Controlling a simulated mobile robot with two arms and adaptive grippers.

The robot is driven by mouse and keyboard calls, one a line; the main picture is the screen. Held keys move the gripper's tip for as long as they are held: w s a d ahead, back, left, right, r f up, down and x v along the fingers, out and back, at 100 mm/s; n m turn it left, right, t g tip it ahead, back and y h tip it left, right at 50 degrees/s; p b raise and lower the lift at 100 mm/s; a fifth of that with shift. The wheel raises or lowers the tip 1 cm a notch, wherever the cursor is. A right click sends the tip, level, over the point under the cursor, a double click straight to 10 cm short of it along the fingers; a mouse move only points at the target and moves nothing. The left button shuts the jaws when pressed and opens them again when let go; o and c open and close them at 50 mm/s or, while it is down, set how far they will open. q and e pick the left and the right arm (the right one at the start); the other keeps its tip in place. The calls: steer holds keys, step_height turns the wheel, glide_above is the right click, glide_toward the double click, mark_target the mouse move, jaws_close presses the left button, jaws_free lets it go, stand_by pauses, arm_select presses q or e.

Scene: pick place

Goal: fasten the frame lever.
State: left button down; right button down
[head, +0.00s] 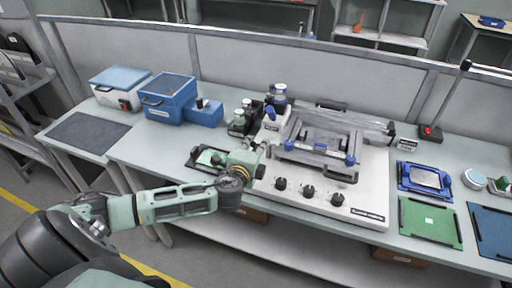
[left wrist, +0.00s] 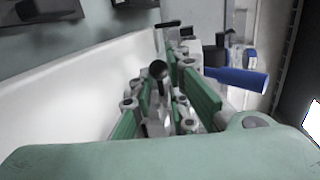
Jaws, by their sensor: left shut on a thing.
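The stencil machine has a light base (head: 365,195) with a grey metal frame (head: 308,160) on top. Blue-ended handles (head: 289,145) show at the frame's front left and front right (head: 350,160). My left gripper (head: 261,151) is at the machine's left side, close to the front-left blue handle. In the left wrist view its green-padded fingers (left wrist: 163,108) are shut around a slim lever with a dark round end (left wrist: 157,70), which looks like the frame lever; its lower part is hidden. A blue handle (left wrist: 237,80) shows just right of the fingers, apart from them. My right gripper is not in view.
A dark tray (head: 198,162) lies left of the machine, by my forearm. Jars (head: 243,115) and blue boxes (head: 168,100) stand behind it. Green (head: 430,222) and blue mats lie at the right. Black knobs (head: 309,192) line the machine's front.

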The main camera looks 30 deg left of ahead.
arm_select(q)
steer(key=m+h+b, duration=0.2)
steer(key=a+m+h, duration=0.1)
steer(key=h, duration=0.1)
steer(key=shift+w+a+f+t+b, duration=0.1)
steer(key=shift+w+f+t+b, duration=0.1)
steer(key=shift+w+t+b, duration=0.15)
steer(key=shift+w+a+r+m+h+b, duration=0.1)
steer(key=shift+w+m+h+b, duration=0.1)
steer(key=shift+m+h+b, duration=0.45)
steer(key=shift+w+a+r+m+h+b, duration=0.1)
steer(key=shift+w+m+h+b, duration=0.1)
steer(key=shift+m+h+b, duration=0.4)
steer(key=shift+r+h, duration=0.1)
steer(key=shift+h, duration=0.15)
steer(key=shift+p, duration=0.3)
steer(key=c, duration=1.9)
jaws_free()
steer(key=shift+o, duration=0.2)
steer(key=shift+d, duration=0.1)
